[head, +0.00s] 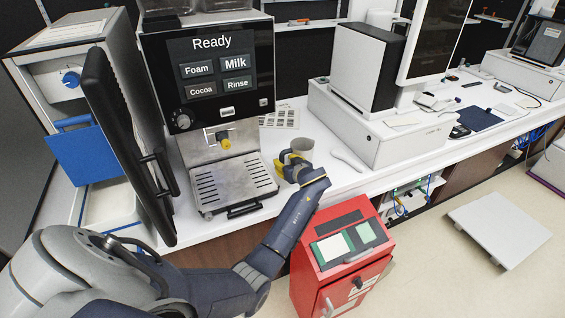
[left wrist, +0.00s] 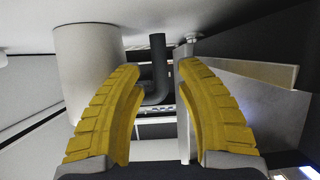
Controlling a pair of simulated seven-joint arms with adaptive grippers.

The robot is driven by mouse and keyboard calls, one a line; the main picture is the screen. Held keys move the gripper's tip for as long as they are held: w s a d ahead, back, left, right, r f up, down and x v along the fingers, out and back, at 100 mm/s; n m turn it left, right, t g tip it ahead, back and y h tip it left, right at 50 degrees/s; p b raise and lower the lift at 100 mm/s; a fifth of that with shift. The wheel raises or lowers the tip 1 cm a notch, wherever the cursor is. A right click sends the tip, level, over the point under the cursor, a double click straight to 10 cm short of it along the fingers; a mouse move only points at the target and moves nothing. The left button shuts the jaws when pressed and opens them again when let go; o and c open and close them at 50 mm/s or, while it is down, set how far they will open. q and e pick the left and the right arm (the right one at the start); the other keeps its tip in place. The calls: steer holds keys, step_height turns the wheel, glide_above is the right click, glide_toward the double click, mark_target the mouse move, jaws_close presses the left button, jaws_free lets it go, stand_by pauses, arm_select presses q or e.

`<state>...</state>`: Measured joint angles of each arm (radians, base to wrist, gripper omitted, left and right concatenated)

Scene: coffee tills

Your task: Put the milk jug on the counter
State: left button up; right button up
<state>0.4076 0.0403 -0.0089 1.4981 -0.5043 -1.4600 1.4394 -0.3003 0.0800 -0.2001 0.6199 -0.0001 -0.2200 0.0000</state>
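A pale cylindrical vessel, which looks like the milk jug (head: 303,145), is on the white counter (head: 335,178) just right of the coffee machine. Its lower part is hidden by my left gripper in the head view. In the left wrist view, which looks upside down, the jug (left wrist: 85,70) appears upright with its end against the counter. A dark bent handle (left wrist: 157,65) shows beside it, between the yellow fingers. My left gripper (head: 290,161) is open around the handle line; its fingers (left wrist: 160,75) stand apart on both sides, with no clear contact. My right gripper is not in view.
The coffee machine (head: 212,75) with its drip tray (head: 232,182) stands close left of the gripper. A white spoon-like item (head: 347,158) and a white till base (head: 375,130) lie to the right. A red bin unit (head: 335,255) stands below the counter's front.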

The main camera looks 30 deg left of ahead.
arm_select(q)
steer(key=v, duration=0.9)
steer(key=shift+f, duration=0.1)
